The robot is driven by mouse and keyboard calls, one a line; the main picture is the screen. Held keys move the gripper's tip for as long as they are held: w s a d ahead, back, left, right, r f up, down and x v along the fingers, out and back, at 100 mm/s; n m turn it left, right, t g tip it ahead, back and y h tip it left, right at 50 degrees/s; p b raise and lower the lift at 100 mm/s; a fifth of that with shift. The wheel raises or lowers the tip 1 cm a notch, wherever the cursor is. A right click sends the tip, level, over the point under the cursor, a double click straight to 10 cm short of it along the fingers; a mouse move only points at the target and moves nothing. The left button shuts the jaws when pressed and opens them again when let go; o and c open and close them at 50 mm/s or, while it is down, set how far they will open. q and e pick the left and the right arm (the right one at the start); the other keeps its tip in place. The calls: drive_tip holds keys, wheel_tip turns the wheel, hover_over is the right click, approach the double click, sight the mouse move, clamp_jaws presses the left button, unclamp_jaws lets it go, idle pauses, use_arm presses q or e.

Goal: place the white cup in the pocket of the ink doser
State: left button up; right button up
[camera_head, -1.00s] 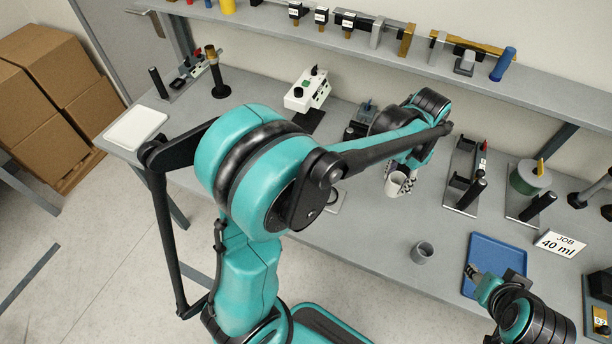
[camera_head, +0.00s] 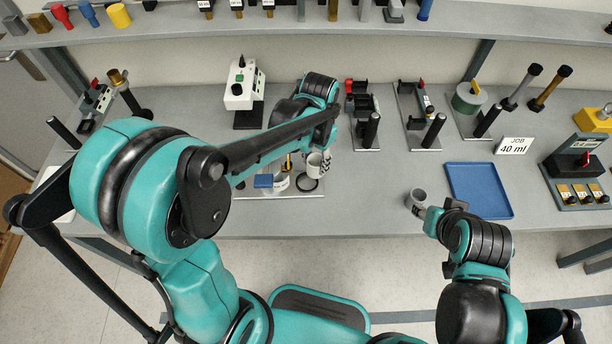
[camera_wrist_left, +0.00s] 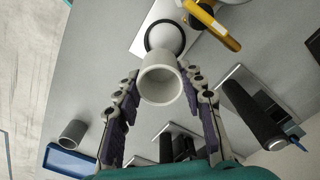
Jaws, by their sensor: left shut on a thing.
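My left gripper (camera_head: 322,158) is shut on the white cup (camera_head: 314,166), holding it upright at the right end of the ink doser (camera_head: 285,192). In the left wrist view the white cup (camera_wrist_left: 160,84) sits between the two finger pads. The doser's black ring pocket (camera_head: 306,189) shows just below the cup in the head view; in the wrist view the ring lies just beyond the cup, partly hidden by it. The gap between cup and plate is hard to judge. My right gripper (camera_head: 426,210) is beside a grey cup (camera_head: 417,196); its fingers are too small to read.
The doser carries a blue block (camera_head: 263,181) and a yellow lever (camera_wrist_left: 222,28). A blue tray (camera_head: 480,190) lies at the right. Holders with black posts (camera_head: 370,130) stand behind the left gripper. The bench is clear between the doser and grey cup.

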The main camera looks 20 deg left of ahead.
use_arm(q)
drive_tip(key=shift+s+a+f, duration=0.35)
drive_tip(key=shift+a+f, duration=0.1)
drive_tip(key=shift+a, duration=0.1)
drive_tip(key=shift+s+a+f, duration=0.3)
drive_tip(key=shift+a+f, duration=0.1)
drive_tip(key=shift+a, duration=0.1)
drive_tip(key=shift+f+b, duration=1)
drive_tip(key=shift+f, duration=0.85)
drive_tip(key=shift+f, duration=0.2)
drive_tip(key=o, duration=1.1)
drive_tip(key=shift+c, duration=0.2)
drive_tip(key=shift+r, duration=0.1)
drive_tip(key=shift+r, duration=0.3)
wheel_tip(320, 180, up, 12)
drive_tip(key=p, duration=0.4)
drive_tip(key=shift+f, duration=0.15)
